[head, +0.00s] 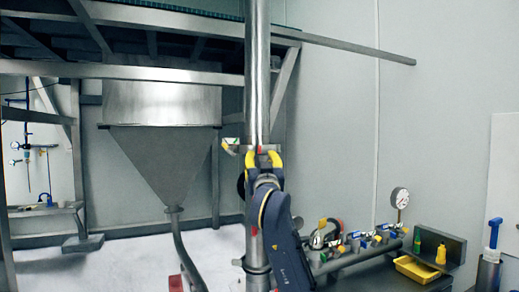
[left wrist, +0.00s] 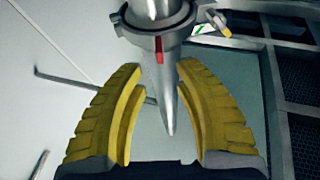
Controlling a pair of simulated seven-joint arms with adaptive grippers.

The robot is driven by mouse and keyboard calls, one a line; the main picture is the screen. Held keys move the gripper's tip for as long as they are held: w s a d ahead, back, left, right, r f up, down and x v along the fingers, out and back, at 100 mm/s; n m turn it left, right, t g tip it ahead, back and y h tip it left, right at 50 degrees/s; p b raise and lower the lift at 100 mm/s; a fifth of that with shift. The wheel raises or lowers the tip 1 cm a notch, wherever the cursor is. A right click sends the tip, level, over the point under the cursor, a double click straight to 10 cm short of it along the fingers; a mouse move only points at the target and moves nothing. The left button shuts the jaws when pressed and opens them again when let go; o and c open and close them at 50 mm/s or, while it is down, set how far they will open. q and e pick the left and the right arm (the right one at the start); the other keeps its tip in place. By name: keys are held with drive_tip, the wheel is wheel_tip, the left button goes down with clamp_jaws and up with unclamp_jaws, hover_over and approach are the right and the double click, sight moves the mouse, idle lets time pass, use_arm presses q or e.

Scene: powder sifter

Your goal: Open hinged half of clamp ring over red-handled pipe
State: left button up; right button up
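A vertical steel pipe (head: 257,70) stands in the middle of the head view. It carries a clamp ring, seen in the left wrist view (left wrist: 188,30) with a small red handle (left wrist: 159,50) hanging below it. A metal piece with a yellow tip (left wrist: 223,27) sticks out beside the ring; it also shows left of the pipe in the head view (head: 230,147). I cannot tell if it is the hinged half. My left gripper (head: 262,158) is at the pipe, just below the ring. Its yellow fingers (left wrist: 155,78) are apart, with nothing gripped. My right gripper is out of view.
A hopper (head: 160,150) hangs under a steel frame at the left. A bench with a valve manifold (head: 350,250), a pressure gauge (head: 400,198) and a yellow tray (head: 415,270) is at lower right.

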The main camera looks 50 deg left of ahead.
sight(260, 149)
use_arm(q)
drive_tip(key=shift+x, duration=3.85)
drive_tip(key=shift+f, duration=0.1)
drive_tip(key=shift+c, duration=0.4)
clamp_jaws()
